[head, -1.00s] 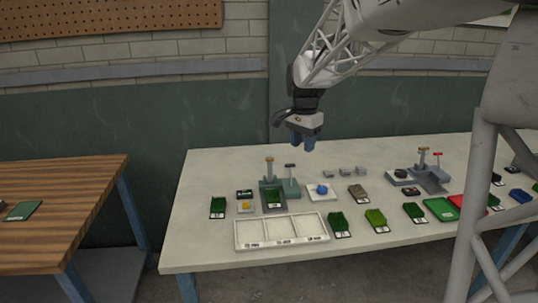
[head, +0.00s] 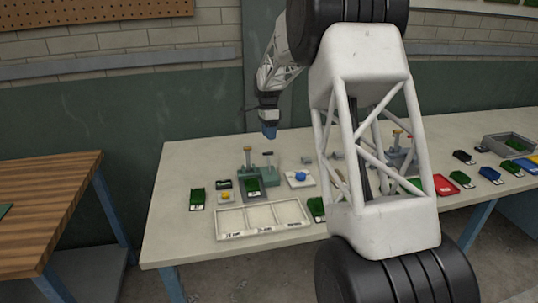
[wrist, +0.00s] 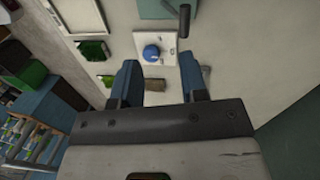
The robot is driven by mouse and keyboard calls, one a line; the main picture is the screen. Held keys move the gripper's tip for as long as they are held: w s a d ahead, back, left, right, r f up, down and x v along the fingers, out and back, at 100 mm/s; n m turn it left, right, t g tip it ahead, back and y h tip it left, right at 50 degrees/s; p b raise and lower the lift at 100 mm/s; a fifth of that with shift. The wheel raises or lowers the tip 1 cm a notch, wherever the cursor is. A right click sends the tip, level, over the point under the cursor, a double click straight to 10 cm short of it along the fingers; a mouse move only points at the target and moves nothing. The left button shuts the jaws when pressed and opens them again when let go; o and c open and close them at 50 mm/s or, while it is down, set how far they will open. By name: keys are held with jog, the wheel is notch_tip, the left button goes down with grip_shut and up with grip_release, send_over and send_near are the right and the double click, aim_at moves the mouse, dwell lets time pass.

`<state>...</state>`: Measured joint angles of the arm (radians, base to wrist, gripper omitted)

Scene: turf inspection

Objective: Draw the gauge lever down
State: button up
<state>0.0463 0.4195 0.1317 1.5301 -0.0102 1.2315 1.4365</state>
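A green gauge block (head: 262,180) stands on the pale table with a turf sample (head: 253,187) at its front. It carries a tan-topped upright post (head: 247,156) and a dark T-shaped lever (head: 267,157), which stands raised. My gripper (head: 269,131) is in the air above and behind the block, apart from the lever in the head view. In the wrist view my gripper (wrist: 158,63) has its two blue fingers spread with nothing held. A dark lever handle (wrist: 184,20) and part of a green base (wrist: 165,8) show beyond the fingertips there.
A white plate with a blue dome (head: 300,177) sits right of the block. A white three-compartment tray (head: 262,219) lies in front, and a yellow-button box (head: 226,197) stands left. My arm hides part of a second lever device (head: 397,153) at right.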

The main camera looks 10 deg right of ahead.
aim_at(269, 153)
jog(key=shift+m, duration=0.5)
jog(key=w+f, duration=0.3)
jog(key=shift+d, duration=0.2)
jog(key=shift+f, duration=0.1)
jog(key=shift+s+f, duration=0.25)
jog(key=shift+f, duration=1)
jog(key=shift+s+f, duration=0.2)
jog(key=shift+f, duration=1)
jog(key=shift+s+f, duration=0.25)
jog(key=shift+f, duration=1)
jog(key=shift+c, duration=0.3)
grip_shut()
